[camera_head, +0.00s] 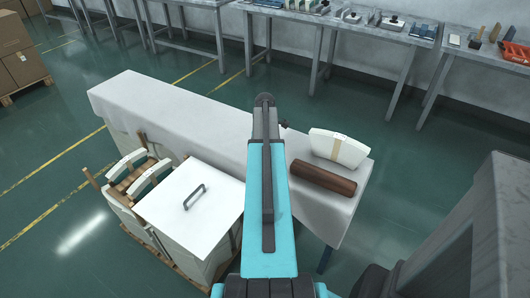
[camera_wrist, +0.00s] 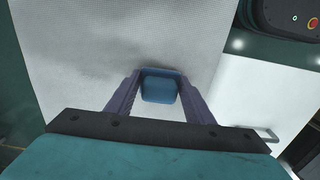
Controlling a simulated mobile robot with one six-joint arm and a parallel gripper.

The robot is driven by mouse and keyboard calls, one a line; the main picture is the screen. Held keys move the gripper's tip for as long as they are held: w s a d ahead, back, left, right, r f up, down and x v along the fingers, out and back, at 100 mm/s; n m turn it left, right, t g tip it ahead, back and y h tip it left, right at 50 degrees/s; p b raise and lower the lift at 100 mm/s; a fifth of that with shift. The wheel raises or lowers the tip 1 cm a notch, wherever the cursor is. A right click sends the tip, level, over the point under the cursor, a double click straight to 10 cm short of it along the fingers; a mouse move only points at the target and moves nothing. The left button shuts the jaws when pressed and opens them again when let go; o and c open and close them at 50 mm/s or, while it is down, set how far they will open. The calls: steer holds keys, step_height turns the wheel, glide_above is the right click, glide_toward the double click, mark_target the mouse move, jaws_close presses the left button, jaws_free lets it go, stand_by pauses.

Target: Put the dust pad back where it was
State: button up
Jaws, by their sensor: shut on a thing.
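The dust pad is a small blue block (camera_wrist: 160,90) in the wrist view. My gripper (camera_wrist: 160,79) has its two purple-grey fingers on either side of the pad and is shut on it. The pad is over the white-covered bench (camera_wrist: 90,35), whose surface shows a faint grey smudge; I cannot tell whether the pad touches it. In the head view my arm reaches out over the middle of this bench (camera_head: 200,118), and it hides the gripper and the pad.
A brown roll (camera_head: 323,178) and a banded white stack (camera_head: 339,149) lie on the bench's right end. Grey tables (camera_head: 315,20) line the far wall.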

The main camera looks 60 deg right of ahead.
steer(key=shift+f, duration=0.25)
steer(key=o, duration=1.1)
steer(key=shift+r, duration=0.15)
steer(key=shift+r+b, duration=0.3)
steer(key=shift+r, duration=5.7)
steer(key=shift+r, duration=0.1)
